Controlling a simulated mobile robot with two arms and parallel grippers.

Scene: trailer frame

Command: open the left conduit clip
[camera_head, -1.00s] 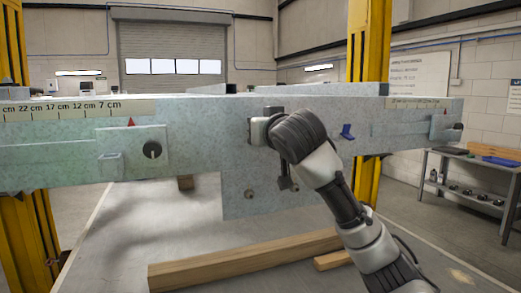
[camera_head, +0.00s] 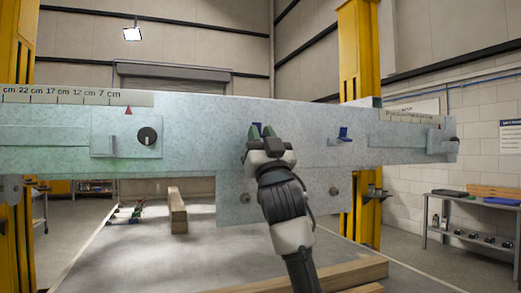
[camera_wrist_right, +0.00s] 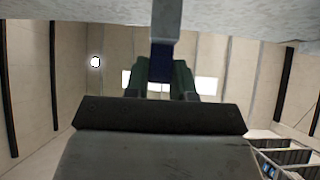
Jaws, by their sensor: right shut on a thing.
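My right gripper (camera_head: 262,131) is at the middle of the grey trailer beam (camera_head: 200,130), its green fingers pointing up. In the right wrist view the green fingers (camera_wrist_right: 160,75) are shut on a dark blue tab (camera_wrist_right: 160,62), which hangs from a grey piece (camera_wrist_right: 166,20) under a pale surface. This is the left conduit clip; in the head view the gripper mostly hides it, so I cannot tell how far it is open. The right conduit clip (camera_head: 344,133), with a blue tab, stands on the beam to the right, untouched. My left gripper is not in view.
A plate with a black knob (camera_head: 147,136) is on the beam's left part. Yellow posts (camera_head: 360,60) stand at both sides. Wooden beams (camera_head: 177,210) lie below. A bench (camera_head: 480,215) stands at the right. The space in front of the beam looks free.

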